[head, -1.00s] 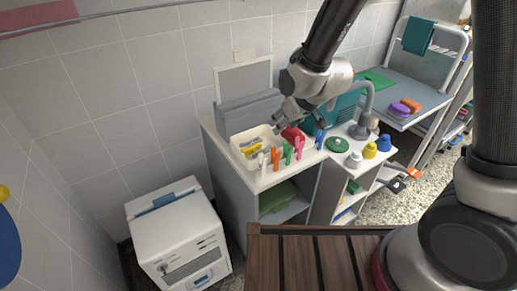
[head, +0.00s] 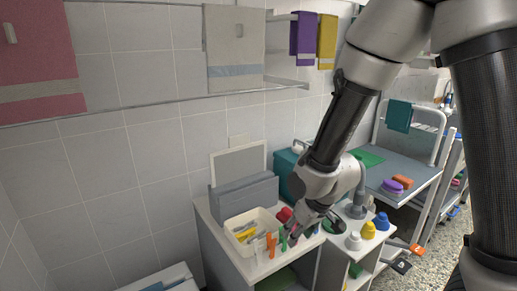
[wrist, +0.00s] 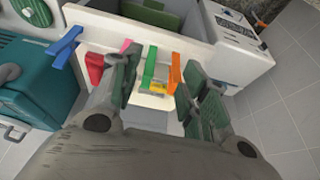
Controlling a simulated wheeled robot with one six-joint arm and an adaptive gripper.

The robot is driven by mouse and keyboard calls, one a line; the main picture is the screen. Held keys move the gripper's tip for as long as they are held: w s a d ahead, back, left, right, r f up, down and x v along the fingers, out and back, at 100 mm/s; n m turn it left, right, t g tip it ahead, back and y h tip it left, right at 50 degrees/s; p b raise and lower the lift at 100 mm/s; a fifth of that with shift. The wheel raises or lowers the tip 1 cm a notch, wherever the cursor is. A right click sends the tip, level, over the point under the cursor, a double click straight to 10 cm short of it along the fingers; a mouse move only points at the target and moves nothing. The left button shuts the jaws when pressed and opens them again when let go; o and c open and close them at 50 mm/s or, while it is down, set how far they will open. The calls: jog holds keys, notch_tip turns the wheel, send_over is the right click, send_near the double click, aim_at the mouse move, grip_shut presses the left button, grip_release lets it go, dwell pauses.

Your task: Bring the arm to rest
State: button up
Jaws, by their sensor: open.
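My gripper (head: 308,226) is open over the white counter (head: 222,246), beside a row of coloured clips. It also shows in the wrist view (wrist: 165,98), its two dark ribbed fingers apart with nothing held between them. Beyond the fingers are an orange clip (wrist: 175,74), a green clip (wrist: 149,68), a red one (wrist: 95,68) and a blue one (wrist: 65,47). In the head view the orange clip (head: 271,244) and green clip (head: 283,238) stand left of my gripper. My gripper hides part of the row.
A cream tray (head: 233,240) with small items lies left of the gripper. White, yellow (head: 369,230) and blue (head: 381,221) bottles stand to the right, near a grey tap. A grey box (head: 245,197) stands behind the tray. Towels hang on the wall above.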

jog(key=s+d+r+m+h, duration=0.1)
jog(key=s+d+r+m, duration=0.1)
jog(key=s+d+r, duration=0.3)
jog(key=s+d+r+m+h, duration=0.1)
jog(key=s+d+r, duration=0.4)
jog(key=d+r, duration=0.5)
jog(key=s+d+r+m+t, duration=0.1)
jog(key=s+d+r+m, duration=0.2)
jog(key=s+d+r, duration=0.2)
jog(key=d+r, duration=0.3)
jog(key=d, duration=0.2)
jog(key=shift+d+r+m+h, duration=0.35)
jog(key=shift+d+m+h, duration=0.05)
